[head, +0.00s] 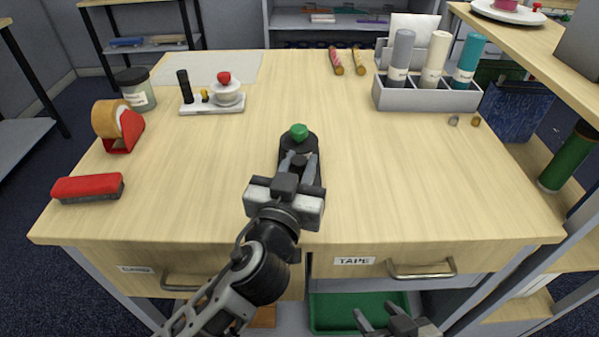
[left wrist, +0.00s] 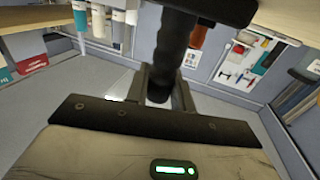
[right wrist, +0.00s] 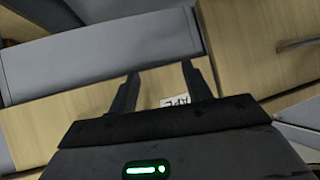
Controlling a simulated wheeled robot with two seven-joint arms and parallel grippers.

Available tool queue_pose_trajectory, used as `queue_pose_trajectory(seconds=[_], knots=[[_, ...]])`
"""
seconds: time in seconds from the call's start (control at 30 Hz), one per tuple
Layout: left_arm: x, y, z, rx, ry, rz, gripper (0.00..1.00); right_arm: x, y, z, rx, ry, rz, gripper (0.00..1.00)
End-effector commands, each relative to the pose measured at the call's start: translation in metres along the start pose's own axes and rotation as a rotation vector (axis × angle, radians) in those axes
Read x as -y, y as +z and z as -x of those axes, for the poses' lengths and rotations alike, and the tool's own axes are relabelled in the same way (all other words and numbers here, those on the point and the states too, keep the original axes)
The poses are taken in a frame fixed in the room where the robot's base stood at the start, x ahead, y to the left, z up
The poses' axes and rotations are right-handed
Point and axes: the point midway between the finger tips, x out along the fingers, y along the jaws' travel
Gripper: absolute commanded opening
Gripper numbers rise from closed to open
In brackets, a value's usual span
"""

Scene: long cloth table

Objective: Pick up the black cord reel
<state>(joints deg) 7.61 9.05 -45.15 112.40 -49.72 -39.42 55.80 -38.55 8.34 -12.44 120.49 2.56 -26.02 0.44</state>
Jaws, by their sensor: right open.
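The black cord reel (head: 312,139) is near the middle of the table, a black body with a green knob (head: 299,131) on top. My left gripper (head: 298,163) reaches it from the front, with its fingers close against both sides of a black part. In the left wrist view the reel shows a dark ribbed shaft (left wrist: 175,45) with a wide flange, and the fingers (left wrist: 160,95) flank one end. The gripper hides part of the reel; I cannot tell whether it touches the table. My right gripper (head: 377,312) is open and empty, low before the drawers; its fingers show in the right wrist view (right wrist: 160,85).
The wooden table (head: 420,190) is clear at front right. A drawer handle (head: 422,270) juts out below.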

Motion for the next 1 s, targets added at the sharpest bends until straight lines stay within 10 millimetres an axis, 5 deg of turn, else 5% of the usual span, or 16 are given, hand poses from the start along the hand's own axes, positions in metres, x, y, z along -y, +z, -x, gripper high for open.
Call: queue_pose_trajectory(seconds=[0.33,0.73,1.0], knots=[[0.0,-0.006,0.0,-0.003,0.0,0.001,0.0,0.0,-0.001,0.001,0.001,0.0,0.0,0.49],[0.0,-0.08,0.0,-0.007,0.001,0.004,0.0,-0.001,-0.002,0.006,0.024,0.009,0.017,0.49],[0.0,-0.102,0.0,-0.003,0.001,0.001,0.0,-0.002,-0.003,0.006,0.024,0.011,0.024,0.49]])
